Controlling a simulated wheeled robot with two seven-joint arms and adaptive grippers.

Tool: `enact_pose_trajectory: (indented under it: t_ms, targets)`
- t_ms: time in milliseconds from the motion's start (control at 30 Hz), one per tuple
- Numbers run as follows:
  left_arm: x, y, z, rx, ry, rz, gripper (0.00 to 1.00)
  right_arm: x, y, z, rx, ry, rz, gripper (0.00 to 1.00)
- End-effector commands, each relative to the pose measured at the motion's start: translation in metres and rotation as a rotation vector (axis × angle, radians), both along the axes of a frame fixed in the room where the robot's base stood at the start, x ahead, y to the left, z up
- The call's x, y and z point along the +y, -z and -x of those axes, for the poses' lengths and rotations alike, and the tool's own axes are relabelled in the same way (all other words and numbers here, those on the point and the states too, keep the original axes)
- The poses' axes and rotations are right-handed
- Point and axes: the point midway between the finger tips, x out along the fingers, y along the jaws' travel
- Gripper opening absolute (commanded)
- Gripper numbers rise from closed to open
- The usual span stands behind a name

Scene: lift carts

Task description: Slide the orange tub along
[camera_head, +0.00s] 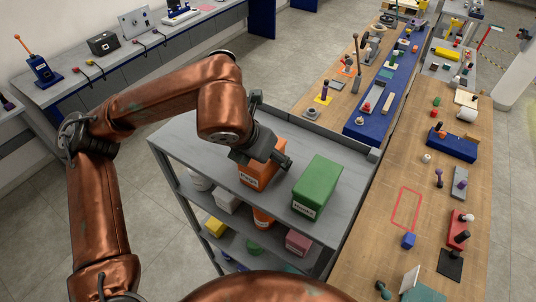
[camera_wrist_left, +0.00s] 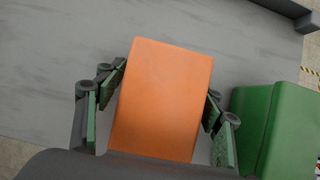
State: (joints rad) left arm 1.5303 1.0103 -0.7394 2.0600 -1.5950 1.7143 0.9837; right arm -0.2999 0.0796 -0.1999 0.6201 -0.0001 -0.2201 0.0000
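The orange tub (camera_head: 252,177) stands on the grey top shelf of the cart (camera_head: 205,155), with a white label on its front. In the left wrist view the orange tub (camera_wrist_left: 160,100) fills the middle, seen from above. My left gripper (camera_head: 268,150) reaches down over it. Its fingers (camera_wrist_left: 166,105) lie on either side of the tub, with narrow gaps showing beside the pads; touch at the fingertips cannot be told. The gripper hides part of the tub in the head view. My right gripper is out of view.
A green tub (camera_head: 317,184) stands close on the right of the orange tub. The shelf left of the tubs is clear. The lower shelves hold several tubs. A wooden bench (camera_head: 375,225) with tools and a red outlined rectangle (camera_head: 406,208) runs along the cart's right side.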

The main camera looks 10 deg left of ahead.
Motion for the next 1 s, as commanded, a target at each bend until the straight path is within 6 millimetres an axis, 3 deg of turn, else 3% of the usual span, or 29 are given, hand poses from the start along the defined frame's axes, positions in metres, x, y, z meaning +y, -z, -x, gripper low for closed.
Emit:
enact_pose_trajectory:
  t_ms: [433, 800, 1000]
  targets:
    - [0.001, -0.008, 0.004, -0.001, 0.000, 0.000, 0.68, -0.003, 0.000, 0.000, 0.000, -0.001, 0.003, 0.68]
    - [0.015, -0.071, 0.036, -0.004, 0.000, 0.000, 0.68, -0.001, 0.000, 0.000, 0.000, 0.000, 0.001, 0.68]
    - [0.021, -0.095, 0.050, -0.001, 0.000, 0.000, 0.68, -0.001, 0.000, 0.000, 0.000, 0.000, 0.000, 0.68]
